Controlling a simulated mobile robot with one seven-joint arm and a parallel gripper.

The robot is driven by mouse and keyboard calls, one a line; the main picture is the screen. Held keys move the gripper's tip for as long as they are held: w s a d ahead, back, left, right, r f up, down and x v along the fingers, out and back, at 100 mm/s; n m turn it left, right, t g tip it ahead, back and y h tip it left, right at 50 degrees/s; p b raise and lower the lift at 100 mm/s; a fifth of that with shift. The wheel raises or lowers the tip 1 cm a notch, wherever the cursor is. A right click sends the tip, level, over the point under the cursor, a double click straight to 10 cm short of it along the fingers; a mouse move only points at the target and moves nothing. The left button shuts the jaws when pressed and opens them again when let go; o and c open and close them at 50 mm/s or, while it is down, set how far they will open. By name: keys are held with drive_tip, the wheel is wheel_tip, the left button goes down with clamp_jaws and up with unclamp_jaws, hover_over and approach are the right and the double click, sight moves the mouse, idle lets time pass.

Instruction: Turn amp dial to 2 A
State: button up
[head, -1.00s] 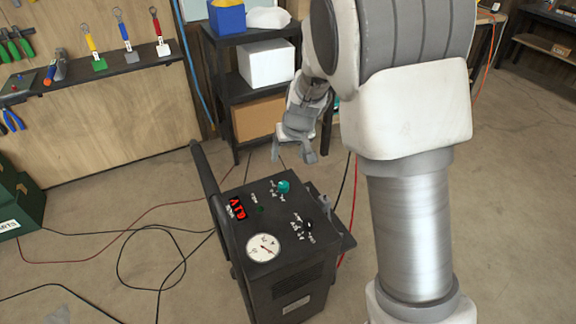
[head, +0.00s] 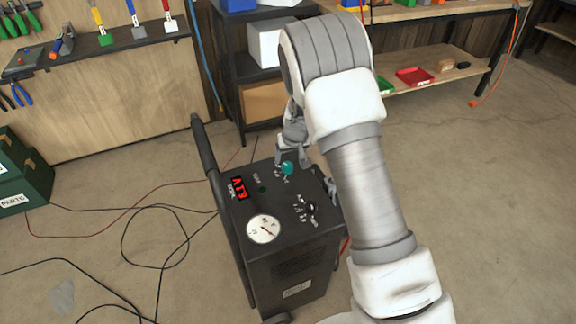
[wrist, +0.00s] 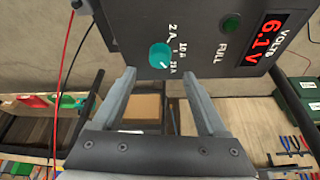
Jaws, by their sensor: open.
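The amp dial is a teal round knob (head: 287,168) on the sloped top panel of a black wheeled charger (head: 290,262). In the wrist view the teal knob (wrist: 160,55) has the labels 2 A, 10 A and one that looks like 25 A beside it. I cannot tell which label it points to. My gripper (head: 293,161) is at the charger's far edge, by the knob. In the wrist view my gripper (wrist: 159,74) is open, its fingertips apart on either side of and just short of the knob, with nothing between them.
The panel also has a black knob (head: 311,208), a round gauge (head: 263,229), a green FULL light (wrist: 232,22) and a red display reading 6.1 V (head: 239,188). The charger's handle bar (head: 205,150) rises at left. Cables (head: 150,235) lie on the floor. A shelf (head: 235,75) stands behind.

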sight(288, 165)
drive_tip(key=shift+b+x, duration=0.35)
drive_tip(key=shift+x, duration=2.85)
clamp_jaws()
